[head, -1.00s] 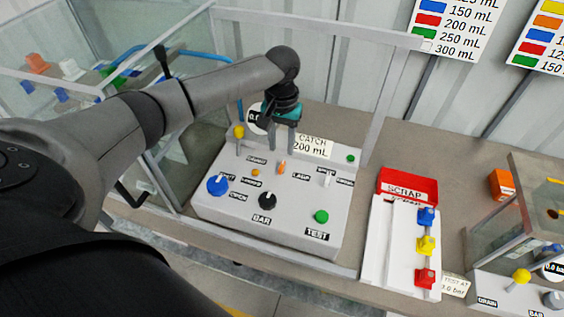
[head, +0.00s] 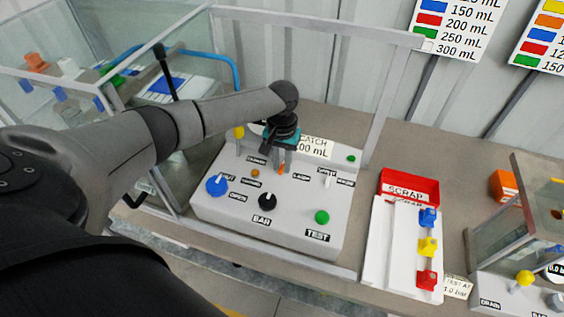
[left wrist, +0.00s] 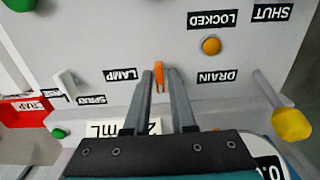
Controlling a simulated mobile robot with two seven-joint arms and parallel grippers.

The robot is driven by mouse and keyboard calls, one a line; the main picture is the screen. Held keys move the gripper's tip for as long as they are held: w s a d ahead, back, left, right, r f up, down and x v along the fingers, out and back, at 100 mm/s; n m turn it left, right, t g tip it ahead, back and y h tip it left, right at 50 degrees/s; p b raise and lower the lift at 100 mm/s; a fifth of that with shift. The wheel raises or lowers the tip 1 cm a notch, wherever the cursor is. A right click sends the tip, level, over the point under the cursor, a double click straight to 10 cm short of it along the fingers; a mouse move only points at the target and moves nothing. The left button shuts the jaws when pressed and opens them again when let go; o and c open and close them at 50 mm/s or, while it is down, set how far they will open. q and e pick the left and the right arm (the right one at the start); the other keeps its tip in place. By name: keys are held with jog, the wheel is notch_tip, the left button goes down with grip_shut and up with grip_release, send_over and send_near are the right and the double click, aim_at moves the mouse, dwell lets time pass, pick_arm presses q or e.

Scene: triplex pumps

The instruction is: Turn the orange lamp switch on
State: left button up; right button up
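The orange lamp switch (head: 281,169) is a small lever on the sloped grey control panel (head: 290,227). In the left wrist view the lever (left wrist: 159,73) stands between the LAMP label (left wrist: 120,75) and the DRAIN label (left wrist: 217,77), which appear upside down. My left gripper (head: 284,163) is over the panel from behind. Its fingers (left wrist: 160,84) are open a little, one on each side of the lever in the picture. A small gap shows on both sides; I cannot tell the depth exactly. My right gripper is not in view.
A white switch lever (head: 327,180), a black BAR knob (head: 267,201), a blue knob (head: 216,186), a green TEST button (head: 322,217) and a yellow knob (head: 239,132) share the panel. A red scrap tray (head: 409,183) stands to the right. A clear frame surrounds the panel.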

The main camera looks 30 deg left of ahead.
pick_arm(q)
grip_shut()
jog(key=shift+m, duration=0.3)
jog(key=shift+r+m+p, duration=0.1)
jog(key=shift+m+p, duration=0.4)
jog(key=shift+p, duration=0.15)
jog(key=m+p, duration=0.1)
jog(key=m, duration=0.1)
jog(key=shift+m, duration=0.3)
jog(key=m+p, duration=0.1)
jog(key=m, duration=0.2)
jog(key=shift+m, duration=0.3)
jog(key=shift+w+m+p, duration=0.1)
jog(key=shift+m+p, duration=0.25)
jog(key=shift+m, duration=1.85)
